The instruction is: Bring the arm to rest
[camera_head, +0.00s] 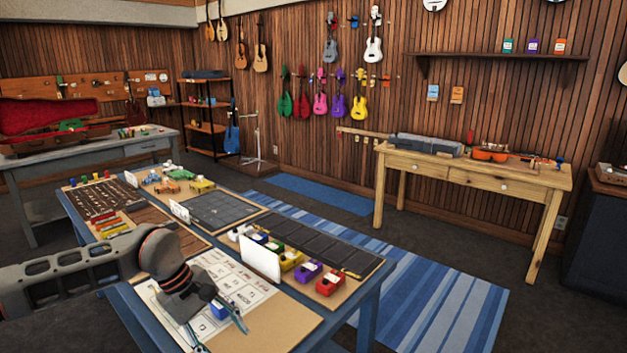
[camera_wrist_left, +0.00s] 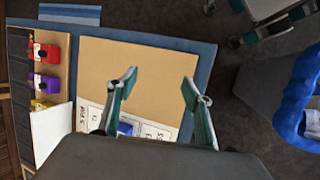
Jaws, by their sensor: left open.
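My left arm (camera_head: 70,280) reaches in from the left in the head view, over the blue table (camera_head: 362,315). My left gripper (camera_head: 222,330) hangs above the table's near end, over a printed white sheet (camera_head: 258,287). In the left wrist view the left gripper (camera_wrist_left: 160,90) has its two fingers apart, with nothing between them but the bare tan board (camera_wrist_left: 150,70) below. A small blue block (camera_head: 219,309) lies on the sheet close to the fingers; it also shows partly behind a finger in the wrist view (camera_wrist_left: 126,128). My right gripper is not in view.
A white upright card (camera_head: 260,258) stands beside a row of small coloured boxes (camera_head: 308,272) on the table. Dark trays (camera_head: 222,211) and small parts fill the far end. A wooden workbench (camera_head: 470,172) stands right, across a striped blue rug (camera_head: 440,300).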

